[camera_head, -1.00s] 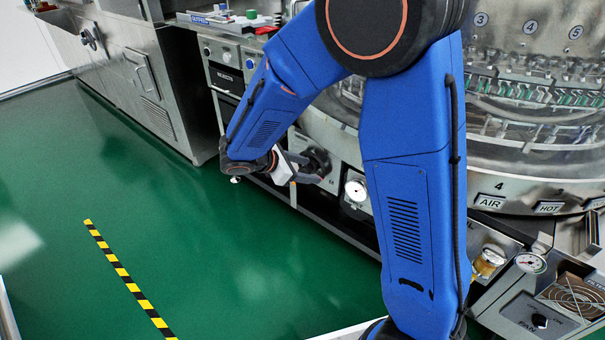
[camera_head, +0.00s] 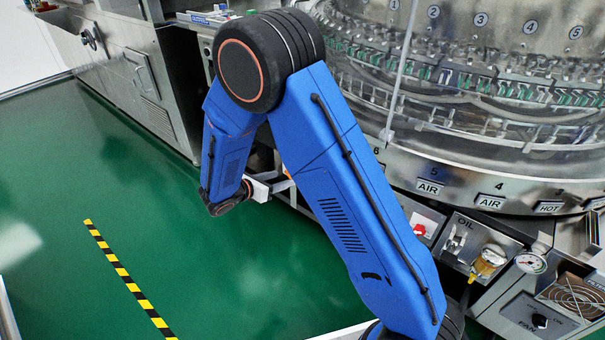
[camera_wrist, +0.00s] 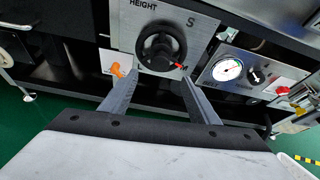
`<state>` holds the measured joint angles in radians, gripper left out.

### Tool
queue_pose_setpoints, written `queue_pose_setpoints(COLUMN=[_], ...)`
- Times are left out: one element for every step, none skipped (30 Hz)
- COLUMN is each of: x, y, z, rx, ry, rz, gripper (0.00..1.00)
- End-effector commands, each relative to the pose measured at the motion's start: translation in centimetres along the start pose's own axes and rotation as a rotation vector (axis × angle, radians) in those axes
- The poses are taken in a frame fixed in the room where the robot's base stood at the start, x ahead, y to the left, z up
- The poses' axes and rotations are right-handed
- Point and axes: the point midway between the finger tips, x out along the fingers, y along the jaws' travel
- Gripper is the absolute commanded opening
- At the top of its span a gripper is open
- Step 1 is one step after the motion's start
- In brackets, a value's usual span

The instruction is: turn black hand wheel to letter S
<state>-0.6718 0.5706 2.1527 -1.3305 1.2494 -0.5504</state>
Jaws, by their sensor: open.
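The black hand wheel (camera_wrist: 161,46) is on a grey panel marked HEIGHT, in the upper middle of the wrist view. A red pointer (camera_wrist: 181,66) shows at its lower right. The letter S (camera_wrist: 190,21) is printed to the upper right of the wheel. My gripper (camera_wrist: 158,82) is open and empty, its fingers pointing toward the wheel from below in the picture, apart from it. In the head view my gripper (camera_head: 268,186) is partly seen near the machine's front, and my arm hides the wheel.
Right of the wheel panel is a panel with a round gauge (camera_wrist: 227,69) and a black knob (camera_wrist: 256,77). An orange knob (camera_wrist: 117,70) is on the left. A large round glass-fronted machine (camera_head: 470,110) stands behind my arm. Green floor (camera_head: 90,180) is open on the left.

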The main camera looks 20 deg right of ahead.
Motion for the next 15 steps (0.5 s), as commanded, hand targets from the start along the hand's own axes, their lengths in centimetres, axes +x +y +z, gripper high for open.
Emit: queue_pose_setpoints(x=[1.0, 1.6, 2.2, 2.8, 3.3, 4.0, 4.5, 5.1, 5.8, 6.3, 6.8, 7.6, 8.1, 8.6, 9.3], y=[-0.1, -0.1, -0.1, -0.1, -0.1, -0.1, -0.1, -0.1, -0.1, -0.1, -0.1, -0.1, -0.1, -0.1, -0.1], z=[0.0, 0.0, 0.0, 0.0, 0.0, 0.0, 0.0, 0.0, 0.0, 0.0, 0.0, 0.0, 0.0, 0.0, 0.0], rx=[0.000, 0.000, 0.000, 0.001, 0.001, 0.001, 0.000, 0.000, 0.000, 0.000, 0.001, 0.001, 0.001, 0.001, 0.001], ry=[0.000, 0.000, 0.000, 0.000, 0.001, 0.001, 0.001, 0.001, 0.001, 0.001, 0.001, 0.001, 0.001, 0.002, 0.001], rz=[-0.004, -0.004, -0.004, -0.004, -0.004, -0.004, -0.004, -0.004, -0.004, -0.004, -0.004, -0.004, -0.004, -0.003, -0.003], gripper=[0.55, 0.55, 0.55, 0.55, 0.55, 0.55, 0.55, 0.55, 0.55, 0.55, 0.55, 0.55, 0.55, 0.55, 0.55])
